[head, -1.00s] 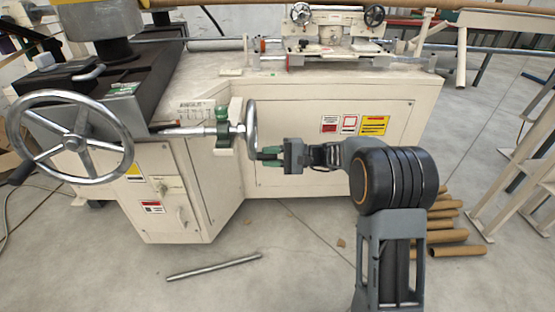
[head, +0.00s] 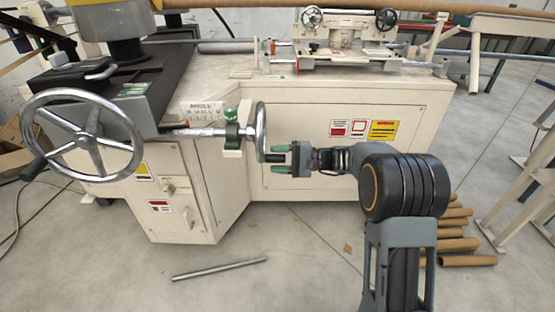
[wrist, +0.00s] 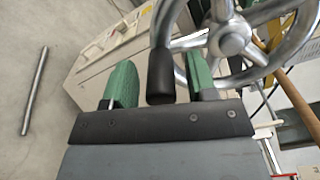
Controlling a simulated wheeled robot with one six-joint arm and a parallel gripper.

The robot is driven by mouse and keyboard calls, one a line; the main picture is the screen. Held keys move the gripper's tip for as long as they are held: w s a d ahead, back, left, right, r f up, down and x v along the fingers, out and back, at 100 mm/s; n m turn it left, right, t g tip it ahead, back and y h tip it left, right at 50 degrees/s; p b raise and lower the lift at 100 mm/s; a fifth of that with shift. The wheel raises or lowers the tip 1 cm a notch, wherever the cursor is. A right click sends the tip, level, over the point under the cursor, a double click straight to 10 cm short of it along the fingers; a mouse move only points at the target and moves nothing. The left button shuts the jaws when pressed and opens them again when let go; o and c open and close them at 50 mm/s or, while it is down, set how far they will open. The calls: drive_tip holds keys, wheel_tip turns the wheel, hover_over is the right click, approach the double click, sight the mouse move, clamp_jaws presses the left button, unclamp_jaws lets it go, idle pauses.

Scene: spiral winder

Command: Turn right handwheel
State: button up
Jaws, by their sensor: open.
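The right handwheel (head: 261,132) is a chrome wheel seen nearly edge-on in the head view, on a shaft at the machine's front corner. Its black handle (head: 273,158) points right, toward my gripper (head: 281,159). In the wrist view the handle (wrist: 161,75) lies between the two green fingers of my gripper (wrist: 160,82), with a visible gap on each side. The gripper is open around the handle and not clamped on it. The wheel's hub and spokes (wrist: 232,40) show behind the right finger.
A larger chrome handwheel (head: 83,135) stands at the left. The cream machine cabinet (head: 300,180) is behind my gripper. A metal rod (head: 220,269) lies on the floor, and cardboard tubes (head: 467,260) lie at the right. The floor in front is mostly clear.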

drive_tip(key=d+p, duration=0.3)
drive_tip(key=d, duration=1)
drive_tip(key=shift+s+d+p, duration=0.15)
drive_tip(key=shift+d+p, duration=0.25)
drive_tip(key=s+a+r+n+g+h+p, duration=0.1)
drive_tip(key=s+a+r+h+p, duration=0.1)
drive_tip(key=s+r+h+p, duration=0.6)
drive_tip(key=s+a+r+n+h+p, duration=0.1)
drive_tip(key=s+r+h+p, duration=0.3)
drive_tip(key=s+r+p, duration=0.8)
drive_tip(key=s+d+r+n+t+h+p, duration=0.1)
drive_tip(key=d+r+t+h+p, duration=0.1)
drive_tip(key=r+p, duration=0.4)
drive_tip(key=s+d+r+n+t+h+p, duration=0.1)
drive_tip(key=s+d+r+t+h+p, duration=0.1)
drive_tip(key=r+h+p, duration=0.2)
drive_tip(key=shift+s+d+r+p, duration=0.2)
drive_tip(key=shift+d+r+p, duration=0.2)
drive_tip(key=shift+r+p, duration=0.8)
drive_tip(key=shift+f, duration=0.2)
